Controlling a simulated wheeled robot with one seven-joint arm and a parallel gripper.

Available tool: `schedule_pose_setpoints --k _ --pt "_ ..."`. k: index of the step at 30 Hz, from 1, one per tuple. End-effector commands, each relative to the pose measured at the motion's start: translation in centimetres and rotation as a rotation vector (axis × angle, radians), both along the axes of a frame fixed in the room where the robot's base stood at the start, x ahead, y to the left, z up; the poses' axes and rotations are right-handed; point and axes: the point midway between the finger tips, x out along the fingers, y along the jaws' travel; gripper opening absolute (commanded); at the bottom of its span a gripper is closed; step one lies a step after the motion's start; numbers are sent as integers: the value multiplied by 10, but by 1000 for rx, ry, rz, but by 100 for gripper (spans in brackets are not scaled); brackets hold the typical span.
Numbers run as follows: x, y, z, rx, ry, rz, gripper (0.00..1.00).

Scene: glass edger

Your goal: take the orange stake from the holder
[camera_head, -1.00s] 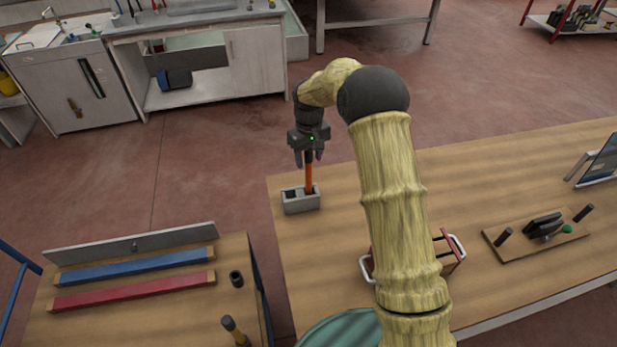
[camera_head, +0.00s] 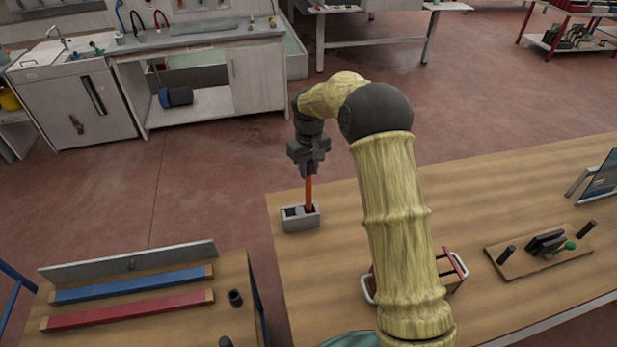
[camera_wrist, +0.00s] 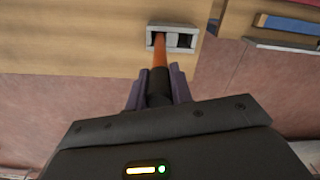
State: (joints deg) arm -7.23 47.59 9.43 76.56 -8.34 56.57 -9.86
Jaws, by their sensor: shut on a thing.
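The orange stake (camera_head: 308,192) stands upright, with its lower end in one opening of the grey two-hole holder (camera_head: 301,224) at the left edge of the wooden table. My gripper (camera_head: 309,172) is above the holder, shut on the stake's dark upper part. In the wrist view the gripper's purple fingers (camera_wrist: 158,88) lie on both sides of the stake's black part, and the orange shaft (camera_wrist: 160,52) runs on to the holder (camera_wrist: 172,30). The holder's other opening looks empty. The stake's lower tip is hidden inside the holder.
A red-framed carrier with pale handles (camera_head: 455,268) stands partly behind my arm. A board with dark pegs (camera_head: 540,249) lies at the right. A lower bench at left holds a blue bar (camera_head: 132,284) and a red bar (camera_head: 128,310). Table around the holder is clear.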

Motion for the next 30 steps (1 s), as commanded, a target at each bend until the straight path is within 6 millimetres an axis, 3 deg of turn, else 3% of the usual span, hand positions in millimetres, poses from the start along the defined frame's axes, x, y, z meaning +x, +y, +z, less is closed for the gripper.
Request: schedule_pose_setpoints --k 6,12,30 --pt "2 0 43 2 -7 -1 0" --pt "1 0 72 1 -4 1 0" --pt "1 0 78 0 -1 1 0"
